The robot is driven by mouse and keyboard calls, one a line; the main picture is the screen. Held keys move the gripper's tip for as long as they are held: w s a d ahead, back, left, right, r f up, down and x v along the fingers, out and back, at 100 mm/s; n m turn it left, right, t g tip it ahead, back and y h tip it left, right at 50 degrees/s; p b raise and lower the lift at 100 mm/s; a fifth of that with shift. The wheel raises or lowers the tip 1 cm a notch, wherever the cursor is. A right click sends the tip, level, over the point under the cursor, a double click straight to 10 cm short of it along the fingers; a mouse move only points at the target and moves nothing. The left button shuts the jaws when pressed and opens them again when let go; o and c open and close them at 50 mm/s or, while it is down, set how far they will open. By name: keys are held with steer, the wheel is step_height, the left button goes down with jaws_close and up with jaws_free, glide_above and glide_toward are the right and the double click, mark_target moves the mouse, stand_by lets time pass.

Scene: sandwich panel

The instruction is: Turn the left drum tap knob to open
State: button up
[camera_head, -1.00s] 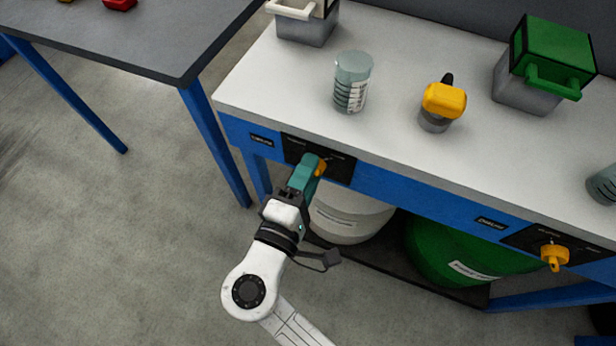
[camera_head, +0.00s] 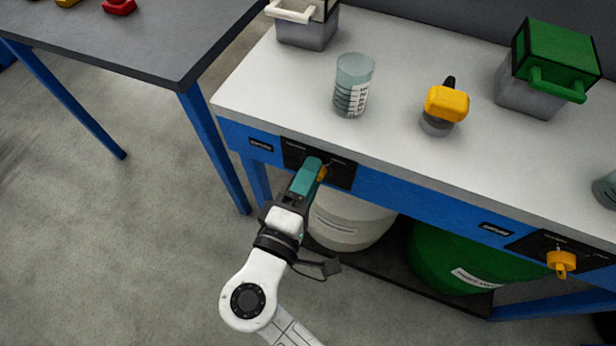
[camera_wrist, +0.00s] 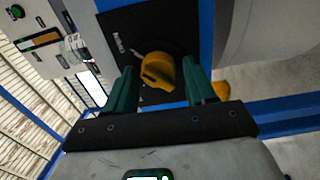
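The left drum tap knob (camera_wrist: 158,71) is yellow and sits on a black plate on the blue front rail. In the wrist view it lies between the two teal fingers of my gripper (camera_wrist: 161,78), tilted from upright. The fingers are apart, with a visible gap on both sides of the knob. In the head view my gripper (camera_head: 312,168) is at the left plate, and only a small part of the knob (camera_head: 322,174) shows beside the fingers.
A second yellow knob (camera_head: 562,262) is on the right plate. A white drum (camera_head: 350,222) and a green drum (camera_head: 450,262) stand under the bench. A beaker (camera_head: 354,85), a yellow-topped container (camera_head: 444,105) and a green-lidded box (camera_head: 555,65) stand on the bench. Open floor lies at left.

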steer(key=shift+o, duration=0.9)
steer(key=shift+r, duration=0.1)
steer(key=p+v, duration=0.1)
steer(key=v, duration=0.9)
steer(key=shift+s+p, duration=0.35)
steer(key=shift+a, duration=0.15)
